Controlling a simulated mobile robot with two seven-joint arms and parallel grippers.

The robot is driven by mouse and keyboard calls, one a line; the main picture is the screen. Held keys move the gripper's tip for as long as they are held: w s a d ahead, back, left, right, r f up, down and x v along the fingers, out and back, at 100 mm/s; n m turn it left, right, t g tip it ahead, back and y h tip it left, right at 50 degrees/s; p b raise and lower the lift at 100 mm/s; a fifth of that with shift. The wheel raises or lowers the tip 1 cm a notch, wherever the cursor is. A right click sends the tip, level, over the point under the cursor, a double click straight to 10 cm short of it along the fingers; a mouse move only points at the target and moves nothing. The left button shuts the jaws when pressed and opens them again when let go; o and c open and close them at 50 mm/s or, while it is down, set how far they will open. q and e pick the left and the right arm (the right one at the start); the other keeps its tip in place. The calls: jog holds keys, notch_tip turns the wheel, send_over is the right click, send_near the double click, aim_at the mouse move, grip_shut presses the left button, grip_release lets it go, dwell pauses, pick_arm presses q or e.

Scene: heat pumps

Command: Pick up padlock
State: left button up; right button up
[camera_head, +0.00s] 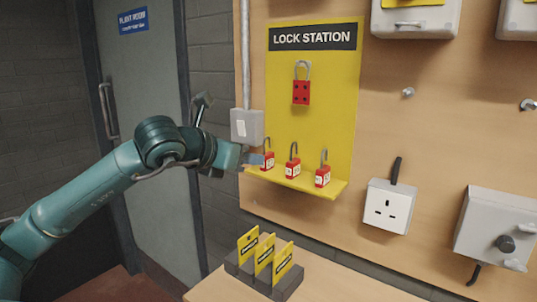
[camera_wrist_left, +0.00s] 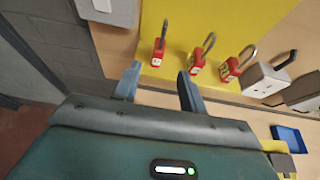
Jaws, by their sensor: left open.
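Three red padlocks with raised shackles stand on the yellow shelf (camera_head: 318,188) of the lock station board. The left padlock (camera_head: 268,161) is partly hidden by my left gripper (camera_head: 254,160). The middle padlock (camera_head: 293,169) and right padlock (camera_head: 323,177) are clear of it. In the left wrist view my left gripper (camera_wrist_left: 159,76) is open and empty. The left padlock (camera_wrist_left: 158,53) shows just beyond the gap between its fingers, with the middle padlock (camera_wrist_left: 197,64) and right padlock (camera_wrist_left: 229,70) to the right. My right gripper is not in view.
A grey switch box (camera_head: 246,126) is on the wall close to my left gripper. A white socket (camera_head: 389,207) is to the right. Yellow tags in a dark holder (camera_head: 288,284) stand on the bench below.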

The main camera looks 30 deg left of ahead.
aim_at(267, 159)
pick_arm(q)
jog(key=p+x, duration=0.3)
jog(key=x, duration=0.5)
jog(key=shift+w+a, duration=0.1)
jog(key=shift+w, duration=0.25)
jog(key=shift+w+f, duration=0.25)
jog(key=shift+c, duration=0.2)
grip_shut()
